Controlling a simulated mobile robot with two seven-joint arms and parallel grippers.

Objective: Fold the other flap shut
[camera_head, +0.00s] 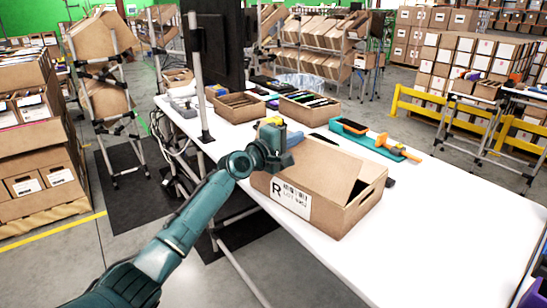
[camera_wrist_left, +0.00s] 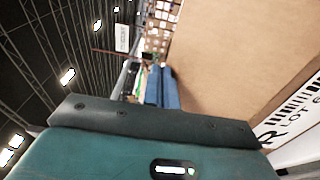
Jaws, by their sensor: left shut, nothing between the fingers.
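The brown carton (camera_head: 330,222) stands on the white table, with a printed label marked R on its near left side. One broad top flap (camera_head: 318,170) lies over most of the opening and looks slightly raised at its right edge, where a gap shows by the right end wall. My left gripper (camera_head: 296,139) is shut and empty at the carton's far left top edge; whether it touches is unclear. In the left wrist view its blue fingers (camera_wrist_left: 161,88) are together beside a brown cardboard panel (camera_wrist_left: 235,55). The other flap cannot be clearly told apart. My right gripper is out of view.
A teal and orange tool (camera_head: 375,140) lies behind the carton. The white table (camera_head: 440,220) is clear to the carton's right.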

